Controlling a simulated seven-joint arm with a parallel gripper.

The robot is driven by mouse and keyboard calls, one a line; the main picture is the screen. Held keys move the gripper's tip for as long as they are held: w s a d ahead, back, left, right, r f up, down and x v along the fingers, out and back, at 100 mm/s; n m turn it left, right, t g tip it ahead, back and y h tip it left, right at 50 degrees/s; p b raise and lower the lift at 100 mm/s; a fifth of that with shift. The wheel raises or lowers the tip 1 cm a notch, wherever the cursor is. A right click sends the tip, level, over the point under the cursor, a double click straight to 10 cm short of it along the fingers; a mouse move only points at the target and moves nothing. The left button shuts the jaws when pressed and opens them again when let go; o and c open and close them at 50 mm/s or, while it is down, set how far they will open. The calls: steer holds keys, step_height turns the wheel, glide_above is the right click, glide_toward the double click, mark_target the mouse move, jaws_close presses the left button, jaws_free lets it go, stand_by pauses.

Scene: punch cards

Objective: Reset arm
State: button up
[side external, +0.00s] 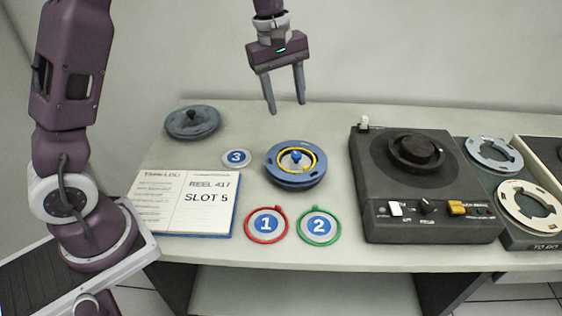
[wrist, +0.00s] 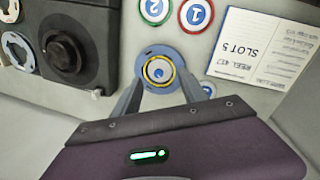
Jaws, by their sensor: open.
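My gripper (side external: 286,106) is open and empty, raised above the back part of the table. Its two fingers point down, apart from everything below. In the wrist view my gripper (wrist: 166,90) shows its two fingers spread, with a blue reel (wrist: 156,83) appearing between and beyond them. In the side view the blue reel (side external: 293,180), with a yellow ring and a blue knob at its centre, sits on the table in front of and below my gripper.
A dark machine (side external: 385,205) stands right of the reel, with pale reels (side external: 493,153) beyond it. An open log book (side external: 160,210) reads "REEL 417 SLOT 5". Discs 1 (side external: 266,240), 2 (side external: 318,240) and 3 (side external: 236,165) and a dark round lid (side external: 192,128) lie around. Space above the table is free.

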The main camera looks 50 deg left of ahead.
steer(key=s+d+r+m+t, duration=0.1)
steer(key=s+d+r+m, duration=0.3)
steer(key=s+r, duration=0.55)
steer(key=s+f+m+t+y, duration=0.1)
steer(key=s+f+m+t, duration=0.2)
steer(key=s+m, duration=0.6)
steer(key=s, duration=0.9)
steer(key=shift+s+d+m, duration=0.2)
steer(key=shift+s+m, duration=0.05)
steer(key=shift+m, duration=0.15)
